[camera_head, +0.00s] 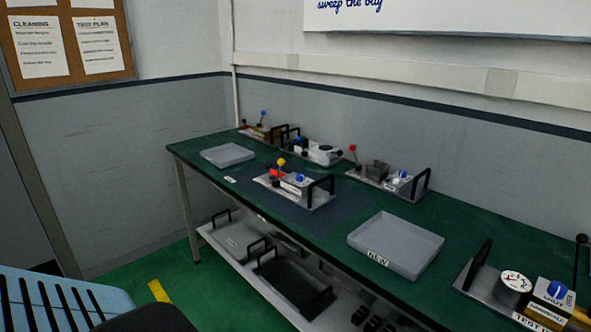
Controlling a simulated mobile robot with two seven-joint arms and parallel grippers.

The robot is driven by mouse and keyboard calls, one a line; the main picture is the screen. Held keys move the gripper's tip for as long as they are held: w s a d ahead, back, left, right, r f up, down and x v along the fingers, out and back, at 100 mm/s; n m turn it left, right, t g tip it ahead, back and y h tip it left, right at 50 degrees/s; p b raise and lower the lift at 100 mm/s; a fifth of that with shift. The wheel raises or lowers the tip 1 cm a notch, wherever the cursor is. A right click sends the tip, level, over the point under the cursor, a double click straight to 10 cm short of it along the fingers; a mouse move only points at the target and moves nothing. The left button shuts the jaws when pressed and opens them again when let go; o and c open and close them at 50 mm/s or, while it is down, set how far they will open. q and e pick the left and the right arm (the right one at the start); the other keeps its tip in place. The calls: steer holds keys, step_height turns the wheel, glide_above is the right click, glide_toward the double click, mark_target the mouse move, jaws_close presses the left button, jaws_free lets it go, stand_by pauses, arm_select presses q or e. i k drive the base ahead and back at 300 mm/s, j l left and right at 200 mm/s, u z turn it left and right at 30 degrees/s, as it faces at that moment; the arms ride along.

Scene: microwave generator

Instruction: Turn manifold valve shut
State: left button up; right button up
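At the lower right of the head view, a test unit (480,283) stands on the green bench. The block has a white label that is too small to read surely, but may name the manifold. Whether the valve is open or shut cannot be told. Neither of my grippers is in view.
A grey tray marked "NEW" (395,246) lies left of the test unit. A unit with colored knobs (305,196) sits on a dark mat (345,205). More units line the wall, and another grey tray (227,155) is farther back. A light-blue slotted object (85,290) stands lower left.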

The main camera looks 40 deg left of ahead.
mark_target(300, 177)
steer(key=j, duration=1.45)
steer(key=i+z, duration=0.05)
steer(key=i, duration=0.05)
